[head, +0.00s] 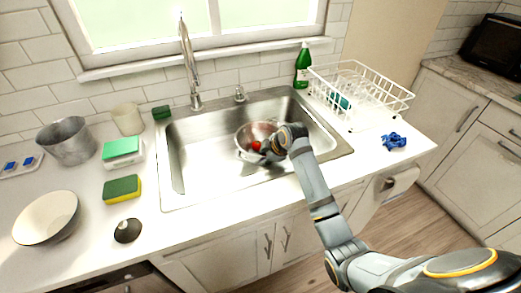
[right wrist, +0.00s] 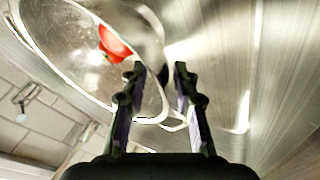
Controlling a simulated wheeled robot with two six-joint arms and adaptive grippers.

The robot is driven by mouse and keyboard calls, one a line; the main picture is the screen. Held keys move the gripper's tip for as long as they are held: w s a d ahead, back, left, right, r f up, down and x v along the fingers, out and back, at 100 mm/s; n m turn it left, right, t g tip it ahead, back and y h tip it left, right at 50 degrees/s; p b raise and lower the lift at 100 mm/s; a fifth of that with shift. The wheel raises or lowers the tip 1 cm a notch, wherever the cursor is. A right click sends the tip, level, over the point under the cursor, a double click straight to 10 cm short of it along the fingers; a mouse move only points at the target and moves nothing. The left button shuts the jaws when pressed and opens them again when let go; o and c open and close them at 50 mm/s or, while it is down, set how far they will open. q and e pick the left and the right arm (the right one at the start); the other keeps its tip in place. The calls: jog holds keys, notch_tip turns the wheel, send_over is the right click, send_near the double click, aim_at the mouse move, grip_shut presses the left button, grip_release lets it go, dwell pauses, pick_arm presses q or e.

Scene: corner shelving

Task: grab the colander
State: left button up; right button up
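The colander (head: 244,133) is a shiny metal bowl sitting in the sink, with a red round item (head: 256,145) inside. In the right wrist view the colander (right wrist: 62,45) fills the upper left, with the red item (right wrist: 114,43) in it. My right gripper (head: 268,150) is at the colander's near right rim and hides part of it. In the right wrist view my right gripper (right wrist: 160,70) has its two fingers apart. The colander's rim and a small wire handle (right wrist: 174,125) show in the gap between them. I cannot tell whether they touch. My left gripper is not in view.
The steel sink (head: 187,170) surrounds the colander, with a tall faucet (head: 190,60) behind. A white dish rack (head: 375,110) and green bottle (head: 302,68) stand at right. Sponges (head: 122,189), a metal pot (head: 67,142) and a white bowl (head: 42,222) crowd the left counter.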

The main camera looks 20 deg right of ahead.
jog(key=x, duration=0.4)
jog(key=shift+s+d, duration=0.1)
jog(key=shift+r, duration=0.1)
grip_shut()
